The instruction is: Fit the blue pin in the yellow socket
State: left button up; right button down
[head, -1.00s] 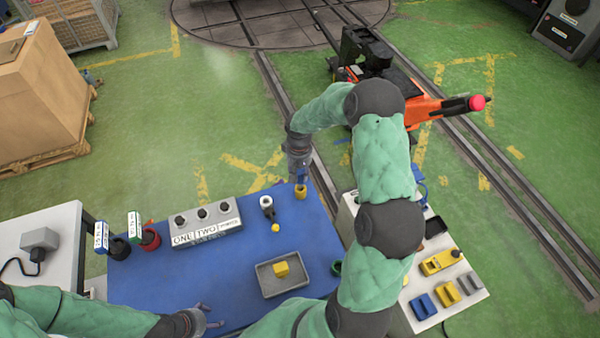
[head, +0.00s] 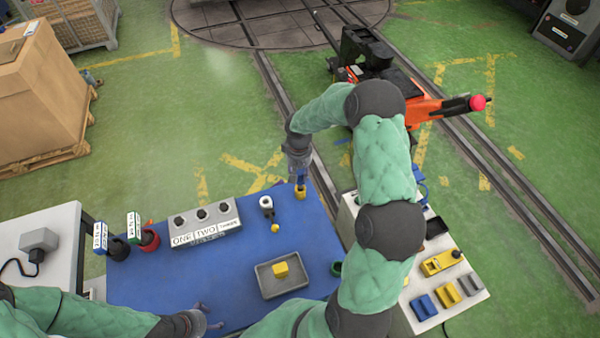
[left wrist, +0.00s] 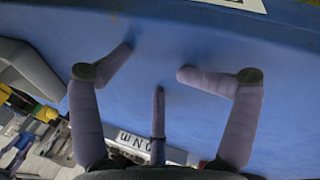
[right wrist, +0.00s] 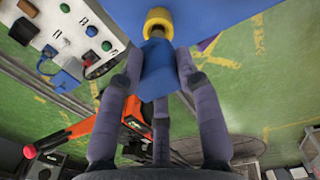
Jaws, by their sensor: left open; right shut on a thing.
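The blue pin (head: 300,181) is held upright in my right gripper (head: 299,175), right over the yellow socket (head: 300,193) at the far edge of the blue table. In the right wrist view, the fingers close around the blue pin (right wrist: 158,66), and its end overlaps the yellow socket (right wrist: 158,22). I cannot tell how far, if at all, the pin is inside it. My left gripper (head: 208,314) is open and empty over the near part of the table; its spread fingers show in the left wrist view (left wrist: 155,75).
A grey tray (head: 262,280) with a yellow block stands mid-table. A white side table (head: 468,285) with coloured parts lies right, partly behind my right arm.

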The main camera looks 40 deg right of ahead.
jog(key=shift+d+f+b, duration=0.15)
jog(key=shift+f+b, duration=0.25)
jog(key=shift+f, duration=0.3)
jog(key=c, duration=0.8)
grip_release()
jog(key=shift+d+r, duration=0.15)
jog(key=shift+r, duration=1.8)
jog(key=shift+d+r, duration=0.1)
jog(key=shift+r, duration=1.85)
